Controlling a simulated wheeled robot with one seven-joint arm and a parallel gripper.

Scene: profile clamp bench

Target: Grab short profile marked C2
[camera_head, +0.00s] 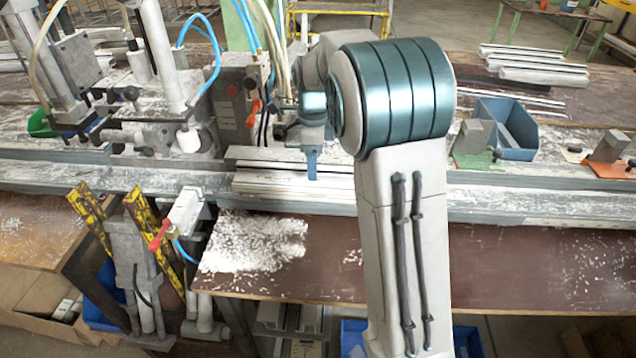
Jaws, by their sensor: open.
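Short white profiles (268,180) lie side by side on the grey bench rail, just right of the clamp machine. No C2 marking is legible on any of them, so I cannot tell which one is C2. My gripper (312,178) points down over the right part of these profiles, with its blue fingertip at or just above them. It is open, seen edge-on, and I cannot tell whether it touches a profile. My arm hides the right end of the profiles.
The clamp machine (232,110) with blue hoses stands close left of my gripper. A red-handled clamp (182,212) sits in front. A blue bin (510,130) and long profiles (535,68) are at the right.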

